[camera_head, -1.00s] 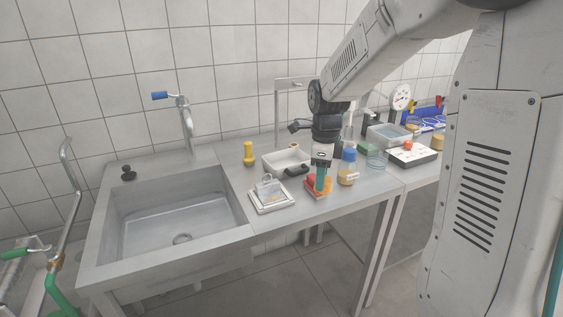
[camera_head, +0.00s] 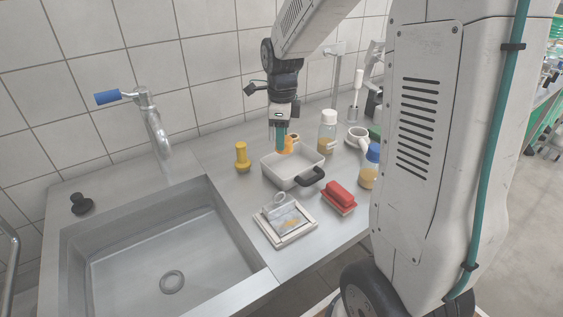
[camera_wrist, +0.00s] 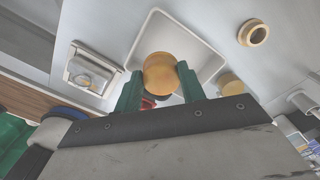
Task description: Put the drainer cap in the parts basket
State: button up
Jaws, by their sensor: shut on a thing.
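My gripper (camera_head: 281,148) is shut on a round orange-yellow piece, which I take as the drainer cap (camera_wrist: 160,73). Its green fingers clasp the cap from both sides in the wrist view. In the head view the cap (camera_head: 288,148) shows small and partly hidden beside the fingers. The parts basket appears to be the pale rectangular tray (camera_head: 272,172) with a dark handle. In the head view the gripper overlaps its back edge. In the wrist view the cap overlaps the interior of the tray (camera_wrist: 192,36); its height above it is unclear.
A red block (camera_head: 340,194) and a small tray with a clear bag (camera_head: 262,228) lie in front. A yellow fitting (camera_head: 242,157) stands left, bottles (camera_head: 327,132) right. An orange ring (camera_wrist: 253,33) lies behind the basket. The sink (camera_head: 150,260) is empty.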

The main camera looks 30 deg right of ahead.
notch_tip(320, 180, down, 9)
dwell(0.4)
jog(key=shift+f, duration=0.15)
jog(key=o, duration=0.8)
jog(key=shift+c, duration=0.2)
